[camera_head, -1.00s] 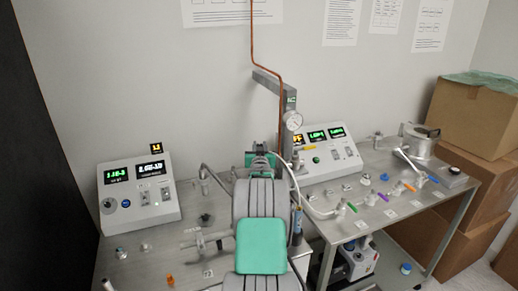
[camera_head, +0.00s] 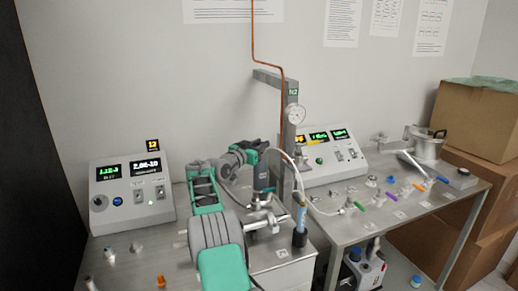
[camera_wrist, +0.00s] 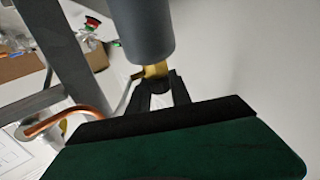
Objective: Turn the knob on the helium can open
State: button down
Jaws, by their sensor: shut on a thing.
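In the wrist view my gripper (camera_wrist: 156,86) is shut on a small brass-coloured and dark knob piece (camera_wrist: 156,70) at the end of a grey cylinder (camera_wrist: 140,28). The cylinder looks like the helium can, but no label shows. The black fingers partly hide the knob, so how far it is turned cannot be told. In the head view my arm reaches over the bench near the grey post (camera_head: 289,140), and the fingertips are too small to make out. A slim blue cylinder (camera_head: 301,216) with a dark lower end stands beside the post.
A control box (camera_head: 130,195) with lit displays stands on the left bench. Another box (camera_head: 335,158) stands behind the post. A gauge (camera_head: 296,115) and copper pipe (camera_head: 254,35) are close to my arm. The right bench carries several small fittings, and cardboard boxes (camera_head: 490,118) stand right.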

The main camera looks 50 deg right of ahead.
jog(key=shift+w+r, duration=0.15)
jog(key=shift+r, duration=0.1)
dwell(0.3)
jog(key=c, duration=1.2)
grip_release()
jog(key=shift+f+g, duration=0.15)
jog(key=shift+g, duration=0.15)
jog(key=shift+o, duration=0.2)
jog(key=shift+f, duration=0.1)
jog(key=a+b, duration=0.2)
jog(key=a, duration=0.5)
jog(key=shift+a, duration=0.35)
